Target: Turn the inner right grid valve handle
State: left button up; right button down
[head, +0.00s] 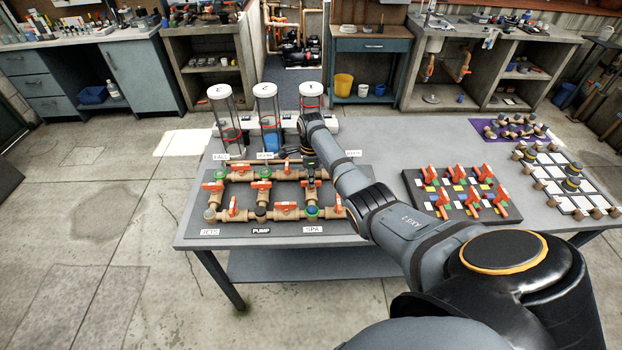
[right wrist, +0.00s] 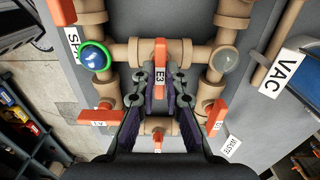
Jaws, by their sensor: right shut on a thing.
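The pipe grid with orange valve handles sits on a dark board (head: 245,228) at the left of the table. My right gripper (head: 310,172) reaches down over the grid's right part. In the right wrist view, my right gripper (right wrist: 160,88) is shut on an orange valve handle (right wrist: 160,52) labelled E3. The handle stands between the two dark fingers and lies crosswise to the tan pipe (right wrist: 123,51) behind it. My left gripper is in neither view.
Other orange handles (right wrist: 98,117) lie close to the fingers on both sides. Clear cylinders (head: 268,112) stand behind the grid. A board of orange valves (head: 467,190) lies to the right under my arm's far side. The floor in front is clear.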

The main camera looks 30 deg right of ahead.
jog(key=shift+r, duration=0.1)
jog(key=shift+n+p, duration=0.55)
jog(key=shift+n, duration=0.15)
jog(key=shift+r+n+p, duration=0.1)
jog(key=shift+n+p, duration=0.55)
jog(key=shift+n, duration=0.55)
jog(key=n+p, duration=0.1)
jog(key=n, duration=0.4)
jog(key=shift+p, duration=0.3)
jog(key=n, duration=0.5)
jog(key=shift+p, duration=0.35)
jog(key=shift+n, duration=2)
jog(key=shift+w, duration=0.1)
jog(key=c, duration=1.4)
grip_release()
